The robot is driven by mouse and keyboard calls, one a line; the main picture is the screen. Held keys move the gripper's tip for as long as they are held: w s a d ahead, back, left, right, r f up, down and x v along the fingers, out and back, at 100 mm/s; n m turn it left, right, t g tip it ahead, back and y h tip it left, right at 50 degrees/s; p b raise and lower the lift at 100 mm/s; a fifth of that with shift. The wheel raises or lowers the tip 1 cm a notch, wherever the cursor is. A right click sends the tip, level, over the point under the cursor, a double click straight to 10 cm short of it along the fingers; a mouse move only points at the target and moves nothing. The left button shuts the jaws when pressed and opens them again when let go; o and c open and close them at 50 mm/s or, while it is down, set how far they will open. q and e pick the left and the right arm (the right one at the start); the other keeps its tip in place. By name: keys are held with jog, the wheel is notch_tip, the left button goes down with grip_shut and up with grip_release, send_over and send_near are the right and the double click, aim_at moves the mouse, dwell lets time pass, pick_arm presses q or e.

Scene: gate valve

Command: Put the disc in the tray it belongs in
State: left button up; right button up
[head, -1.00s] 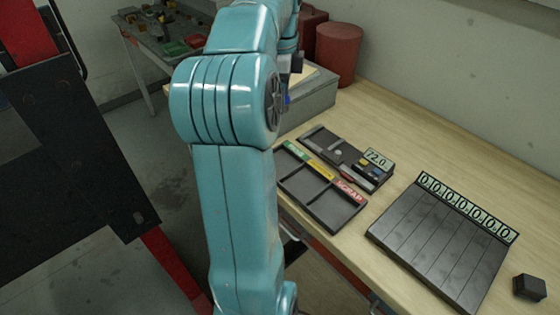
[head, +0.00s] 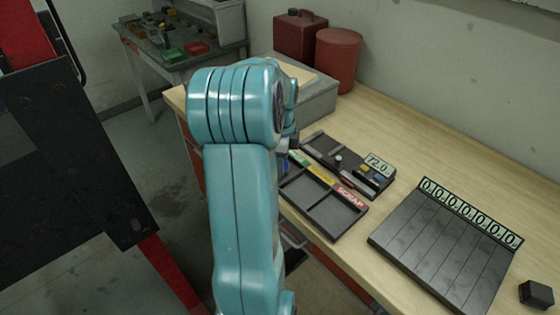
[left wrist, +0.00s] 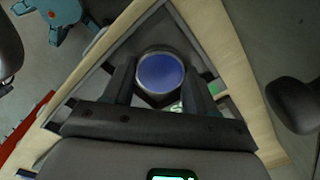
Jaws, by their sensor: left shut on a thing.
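The disc (left wrist: 163,72) shows in the left wrist view as a round blue face with a pale metal rim. My left gripper (left wrist: 160,82) is shut on it, one dark finger on each side. In the head view my teal left arm hides most of the gripper and the disc; only a small blue and dark bit shows at its right edge. The dark sorting tray (head: 333,215) lies on the bench, with green, yellow and red labels along its back; the red one reads SCRAP. My arm covers the tray's left end. My right gripper is out of view.
A dark measuring fixture (head: 325,147) with a 72.0 display (head: 379,164) stands behind the tray. A slotted black rack (head: 440,245) with zero counters is to the right, near a small black block (head: 536,294). A grey box (head: 318,100) and red canister (head: 338,58) stand behind.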

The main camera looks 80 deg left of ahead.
pick_arm(q)
jog(key=shift+f, duration=0.15)
jog(key=o, duration=1.1)
jog(key=shift+c, duration=0.2)
notch_tip(320, 180, up, 12)
jog(key=shift+r, duration=0.25)
jog(key=shift+s, duration=0.1)
